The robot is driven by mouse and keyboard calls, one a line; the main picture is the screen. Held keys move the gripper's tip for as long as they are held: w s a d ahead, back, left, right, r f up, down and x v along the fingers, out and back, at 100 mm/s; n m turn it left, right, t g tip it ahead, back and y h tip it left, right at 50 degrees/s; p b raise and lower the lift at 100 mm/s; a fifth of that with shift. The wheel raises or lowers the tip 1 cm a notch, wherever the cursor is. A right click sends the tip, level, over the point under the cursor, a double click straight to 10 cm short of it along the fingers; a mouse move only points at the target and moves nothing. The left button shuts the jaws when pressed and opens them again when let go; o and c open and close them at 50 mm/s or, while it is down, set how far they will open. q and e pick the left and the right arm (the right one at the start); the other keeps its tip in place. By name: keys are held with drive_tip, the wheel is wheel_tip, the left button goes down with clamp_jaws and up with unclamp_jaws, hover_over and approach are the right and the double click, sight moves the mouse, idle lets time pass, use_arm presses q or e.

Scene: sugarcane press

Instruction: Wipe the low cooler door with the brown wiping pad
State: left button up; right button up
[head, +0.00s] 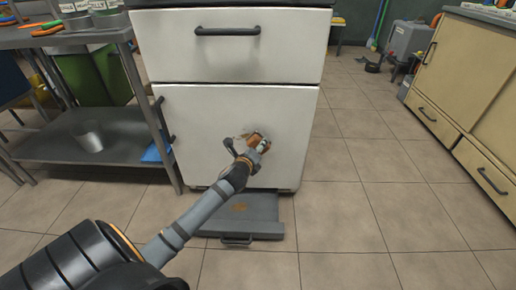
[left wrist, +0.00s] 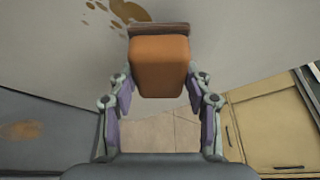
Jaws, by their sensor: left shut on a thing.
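The low cooler door (head: 195,120) is the white panel below the drawer, with a dark handle at its left edge. My left gripper (head: 260,142) is in front of its middle, shut on the brown wiping pad (head: 254,139). In the left wrist view the orange-brown pad (left wrist: 158,66) sits between the fingers, its darker far edge at or very near the door (left wrist: 235,50); contact is hard to tell. Brown stains (left wrist: 128,11) show on the door just beyond the pad, with small spots to their left. My right gripper is not in view.
A grey tray-like piece (head: 240,212) with a brown smear juts out under the cooler. A metal rack (head: 90,165) with a cup (head: 88,139) and a blue cloth (head: 156,150) stands left. Beige cabinets (head: 470,90) stand right. The tiled floor between is clear.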

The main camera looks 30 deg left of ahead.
sight(247, 146)
use_arm(q)
drive_tip(key=shift+w+a, duration=0.45)
drive_tip(key=shift+w, duration=0.35)
drive_tip(key=shift+p, duration=0.3)
drive_tip(key=shift+s+a+r+p, duration=0.15)
drive_tip(key=shift+s+a+p, duration=0.55)
drive_tip(key=shift+a+p, duration=0.3)
drive_tip(key=shift+s+a, duration=0.3)
drive_tip(key=shift+a, duration=0.2)
drive_tip(key=shift+s+a+p, duration=0.4)
drive_tip(key=shift+a+p, duration=0.05)
drive_tip(key=shift+a, duration=0.4)
drive_tip(key=shift+s+a+p, duration=0.4)
drive_tip(key=shift+a+p, duration=0.05)
drive_tip(key=shift+a, duration=0.35)
